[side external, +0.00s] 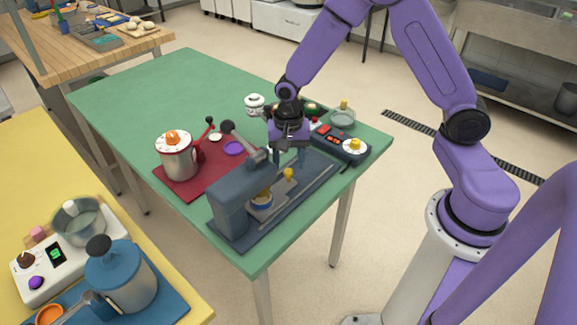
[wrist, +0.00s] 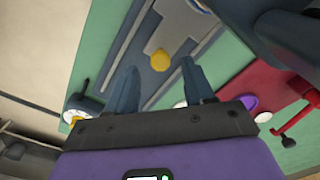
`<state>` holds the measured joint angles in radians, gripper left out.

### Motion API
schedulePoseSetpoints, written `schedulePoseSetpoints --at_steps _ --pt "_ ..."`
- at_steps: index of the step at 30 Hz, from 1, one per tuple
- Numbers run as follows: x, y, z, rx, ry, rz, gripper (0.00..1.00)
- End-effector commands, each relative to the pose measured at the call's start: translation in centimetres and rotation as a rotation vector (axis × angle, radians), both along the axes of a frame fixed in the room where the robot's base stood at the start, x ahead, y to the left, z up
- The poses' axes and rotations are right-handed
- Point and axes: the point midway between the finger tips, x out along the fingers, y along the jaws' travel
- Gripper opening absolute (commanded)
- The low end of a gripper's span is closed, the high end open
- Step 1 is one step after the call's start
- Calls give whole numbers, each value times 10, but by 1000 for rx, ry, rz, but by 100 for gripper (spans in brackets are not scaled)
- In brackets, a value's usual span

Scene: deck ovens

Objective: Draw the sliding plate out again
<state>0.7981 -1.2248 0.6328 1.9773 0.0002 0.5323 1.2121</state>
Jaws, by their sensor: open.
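A dark blue-grey press (side external: 229,207) stands at the near edge of the green table, its lever arm raised over its base. The sliding plate (side external: 277,187) lies low on this base, partly under the press head, and carries a yellow knob (side external: 288,174). The plate (wrist: 172,40) and knob (wrist: 160,60) also show in the wrist view. A round piece with a yellow band (side external: 261,201) sits under the press head. My gripper (side external: 291,161) is open and empty above the knob's end of the base. In the wrist view, the knob appears between and just beyond my fingertips (wrist: 159,72).
The table's far left part (side external: 150,90) is clear.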

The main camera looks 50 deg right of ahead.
Motion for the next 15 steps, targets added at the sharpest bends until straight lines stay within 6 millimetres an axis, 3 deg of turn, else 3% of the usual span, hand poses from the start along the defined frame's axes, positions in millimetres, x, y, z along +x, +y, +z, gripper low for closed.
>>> schedulePoseSetpoints --at_steps 6,15 --pt "0 0 -22 -1 1 0 53" --pt "0 0 -28 1 -2 0 53"
